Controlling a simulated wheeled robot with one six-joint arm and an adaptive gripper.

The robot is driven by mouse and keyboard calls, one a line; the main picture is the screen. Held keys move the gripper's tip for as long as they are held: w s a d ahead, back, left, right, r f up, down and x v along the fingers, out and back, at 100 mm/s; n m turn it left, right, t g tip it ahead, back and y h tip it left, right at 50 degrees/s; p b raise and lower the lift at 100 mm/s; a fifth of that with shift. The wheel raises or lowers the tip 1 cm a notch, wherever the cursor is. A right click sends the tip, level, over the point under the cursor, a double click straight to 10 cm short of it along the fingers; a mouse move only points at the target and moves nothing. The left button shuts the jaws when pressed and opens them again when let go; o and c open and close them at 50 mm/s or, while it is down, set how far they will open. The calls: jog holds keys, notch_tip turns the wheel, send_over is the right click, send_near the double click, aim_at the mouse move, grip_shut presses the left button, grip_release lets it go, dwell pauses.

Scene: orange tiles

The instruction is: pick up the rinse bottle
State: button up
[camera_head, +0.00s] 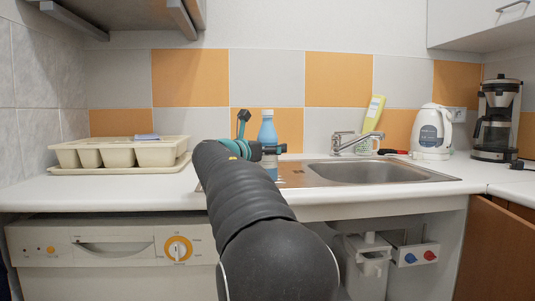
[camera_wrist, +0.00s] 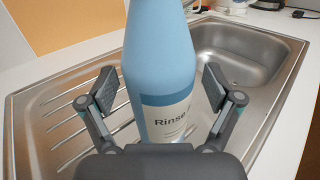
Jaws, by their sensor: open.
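The rinse bottle (camera_head: 267,131) is light blue with a pale cap and stands upright at the sink's drainboard in the head view, partly hidden by my arm. In the wrist view the bottle (camera_wrist: 158,70) is large and central, with a white label reading "Rinse". My gripper (camera_wrist: 160,92) is open, with one finger pad on each side of the bottle. Gaps show between both pads and the bottle. In the head view my gripper (camera_head: 266,150) is at the bottle's middle, mostly hidden behind my arm.
The steel sink (camera_head: 383,172) has its basin to the right of the bottle. A faucet (camera_head: 352,142), a yellow bottle (camera_head: 374,113), a white kettle (camera_head: 432,131) and a coffee maker (camera_head: 497,120) stand along the back. A cream cutlery tray (camera_head: 120,168) is at left. The counter between is clear.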

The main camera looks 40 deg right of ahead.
jog(key=shift+r, duration=0.1)
jog(key=c, duration=1.7)
